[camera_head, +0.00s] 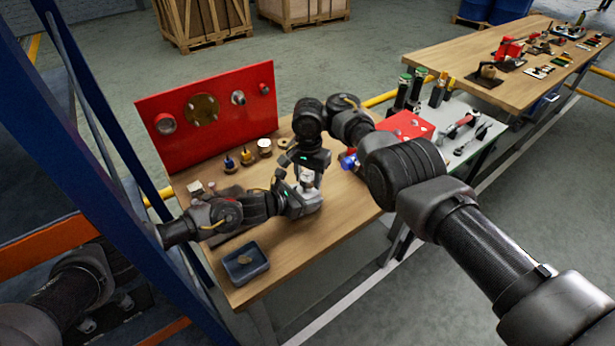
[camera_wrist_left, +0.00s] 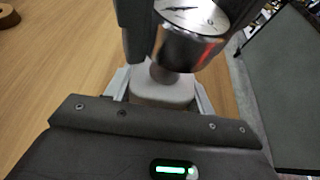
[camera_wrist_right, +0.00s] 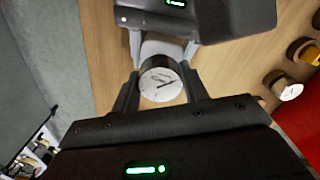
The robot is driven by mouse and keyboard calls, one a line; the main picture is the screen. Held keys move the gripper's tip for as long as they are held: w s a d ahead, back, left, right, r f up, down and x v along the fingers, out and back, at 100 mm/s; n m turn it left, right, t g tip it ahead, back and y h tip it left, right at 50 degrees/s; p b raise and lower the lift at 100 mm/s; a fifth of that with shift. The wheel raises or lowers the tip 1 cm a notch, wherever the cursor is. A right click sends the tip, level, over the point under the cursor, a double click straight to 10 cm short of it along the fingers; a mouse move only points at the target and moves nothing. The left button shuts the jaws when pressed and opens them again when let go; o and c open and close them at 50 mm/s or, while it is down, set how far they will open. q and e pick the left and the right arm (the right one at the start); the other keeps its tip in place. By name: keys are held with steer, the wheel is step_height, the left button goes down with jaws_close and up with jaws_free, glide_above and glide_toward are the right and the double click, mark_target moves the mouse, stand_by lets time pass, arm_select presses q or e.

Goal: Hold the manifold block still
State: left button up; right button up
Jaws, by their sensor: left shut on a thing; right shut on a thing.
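The manifold block (camera_wrist_left: 163,93) is a pale grey block, seen between the fingers of my left gripper (camera_wrist_left: 160,88) in the left wrist view. My left gripper is shut on it. A round metal gauge (camera_wrist_right: 161,84) with a white dial sits at the block, its stem (camera_wrist_left: 168,73) meeting the block's top. My right gripper (camera_wrist_right: 162,92) is shut on the gauge from its sides. The block (camera_wrist_right: 165,48) also shows beyond the gauge in the right wrist view. In the head view both grippers meet above the wooden bench; the block is partly hidden there.
A red panel (camera_head: 225,135) with fittings stands along the bench's back. Several small fittings and a ring (camera_head: 286,143) lie before it. A grey tray (camera_head: 232,272) sits at the near left. A red box (camera_head: 405,125) and tools lie right. Bare wood (camera_head: 345,215) is right of the grippers.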

mark_target(308, 176)
arm_select(q)
steer(key=shift+d+r, duration=0.1)
arm_select(e)
steer(key=m, duration=0.6)
steer(key=shift+s+f, duration=0.15)
steer(key=shift+f, duration=0.05)
steer(key=m, duration=0.3)
steer(key=shift+m, duration=0.4)
arm_select(q)
steer(key=shift+w, duration=0.1)
arm_select(e)
steer(key=o, duration=1.5)
steer(key=shift+c, duration=0.2)
steer(key=shift+r, duration=0.1)
step_height(308, 176, up, 12)
arm_select(q)
steer(key=o, duration=1.4)
